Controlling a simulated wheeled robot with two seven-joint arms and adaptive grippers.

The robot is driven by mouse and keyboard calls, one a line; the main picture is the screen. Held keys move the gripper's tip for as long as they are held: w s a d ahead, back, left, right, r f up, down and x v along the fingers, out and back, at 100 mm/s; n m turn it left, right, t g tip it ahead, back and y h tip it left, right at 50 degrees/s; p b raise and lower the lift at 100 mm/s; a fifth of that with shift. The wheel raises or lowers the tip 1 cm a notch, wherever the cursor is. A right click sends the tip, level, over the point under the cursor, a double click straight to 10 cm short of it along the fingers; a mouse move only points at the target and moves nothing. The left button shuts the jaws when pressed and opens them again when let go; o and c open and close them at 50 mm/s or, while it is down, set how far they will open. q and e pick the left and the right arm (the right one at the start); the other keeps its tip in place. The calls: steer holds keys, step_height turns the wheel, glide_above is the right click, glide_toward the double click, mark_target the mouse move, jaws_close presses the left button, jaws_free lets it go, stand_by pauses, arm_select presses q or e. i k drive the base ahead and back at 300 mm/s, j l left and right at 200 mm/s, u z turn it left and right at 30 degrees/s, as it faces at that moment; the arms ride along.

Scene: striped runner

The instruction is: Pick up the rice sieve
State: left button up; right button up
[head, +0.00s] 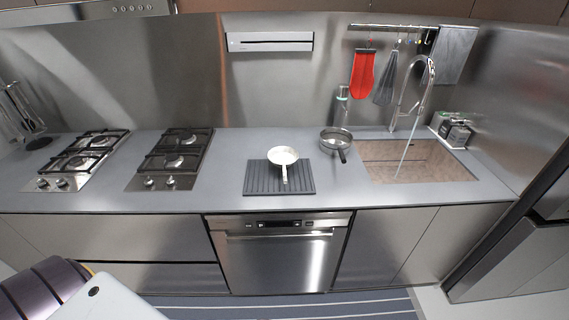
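A small round pale utensil (283,156) with a light straight handle pointing toward me lies on a dark ribbed mat (252,180) on the counter. It looks like the rice sieve, but its mesh is too small to make out. A round grey metal pan-like vessel (336,134) with a black handle stands to its right, beside the sink; I cannot tell for sure whether it is a pan or a sieve. Neither of my grippers is in view; only parts of my own body show at the lower left.
Two gas hobs (174,158) sit at the counter's left, and a sink (415,160) with a tall tap (424,85) at its right. A red mitt (363,75) hangs on the rail. A dishwasher (280,255) is below the mat. Counter left of the mat is clear.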

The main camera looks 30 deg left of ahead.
mark_target(282, 156)
steer(key=k+j+z, duration=0.25)
steer(key=j, duration=0.2)
steer(key=k+j+z, duration=0.25)
steer(key=j, duration=0.15)
steer(key=k+j+z, duration=0.2)
steer(key=j, duration=0.15)
